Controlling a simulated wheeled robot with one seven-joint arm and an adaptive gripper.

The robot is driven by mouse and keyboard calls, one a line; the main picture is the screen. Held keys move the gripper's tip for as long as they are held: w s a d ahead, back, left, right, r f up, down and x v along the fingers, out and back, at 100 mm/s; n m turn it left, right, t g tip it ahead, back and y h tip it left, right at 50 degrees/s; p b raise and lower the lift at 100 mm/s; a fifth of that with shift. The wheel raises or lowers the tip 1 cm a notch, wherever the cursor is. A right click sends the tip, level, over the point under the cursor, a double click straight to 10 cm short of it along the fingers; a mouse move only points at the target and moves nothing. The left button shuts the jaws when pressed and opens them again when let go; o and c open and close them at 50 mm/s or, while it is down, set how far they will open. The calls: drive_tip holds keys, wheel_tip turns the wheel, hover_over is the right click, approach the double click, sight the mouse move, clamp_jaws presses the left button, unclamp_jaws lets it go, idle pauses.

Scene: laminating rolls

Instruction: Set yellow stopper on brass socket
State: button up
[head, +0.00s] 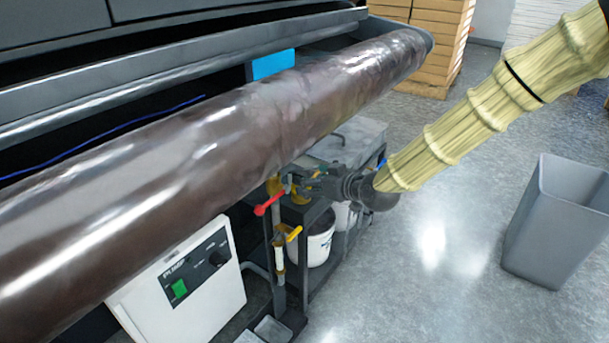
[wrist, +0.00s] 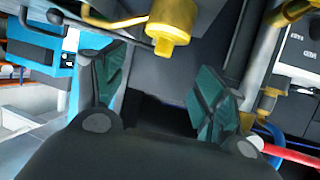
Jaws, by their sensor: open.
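My gripper (head: 296,180) reaches in under the large brown roll, among valves and pipes. In the wrist view its two green-padded fingers (wrist: 165,75) are apart, with nothing seen held between them. A yellow cylindrical piece (wrist: 172,28) with a small round stub shows beyond the fingertips, near the top; I cannot tell whether it is the stopper or the socket. A yellow piece (head: 299,193) also shows beside the gripper in the head view, partly covered by it. A brass-coloured fitting (wrist: 268,100) stands on a pipe right of the fingers. No separate stopper can be made out.
The brown roll (head: 200,150) overhangs the work spot. A red valve handle (head: 268,204) and a yellow handle (head: 293,234) stick out close by. A white bucket (head: 312,243) and a pump box (head: 185,280) sit below. Open floor and a grey bin (head: 560,220) lie right.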

drive_tip(key=p+v, duration=0.1)
drive_tip(key=v, duration=0.5)
drive_tip(key=s+d+f+m+g+h, duration=0.2)
drive_tip(key=s+d+f+m+g, duration=0.1)
drive_tip(key=s+f, duration=0.9)
drive_tip(key=s+d+f+m+g+h, duration=0.25)
drive_tip(key=s+f, duration=0.45)
drive_tip(key=f, duration=1)
drive_tip(key=s+d+f+m+g+h, duration=0.1)
drive_tip(key=s+d+f, duration=0.2)
drive_tip(key=s, duration=0.5)
drive_tip(key=s+d+f+g+h, duration=0.1)
drive_tip(key=s+d+f, duration=0.3)
drive_tip(key=s, duration=0.4)
drive_tip(key=s+d+f+m+g+h, duration=0.1)
drive_tip(key=s+d+f+g+h, duration=0.1)
drive_tip(key=s, duration=0.6)
wheel_tip(320, 180, down, 3)
drive_tip(key=shift+d+r+m+g, duration=0.2)
drive_tip(key=shift+d+m+g, duration=0.15)
drive_tip(key=shift+d+g, duration=0.25)
drive_tip(key=shift+s, duration=0.15)
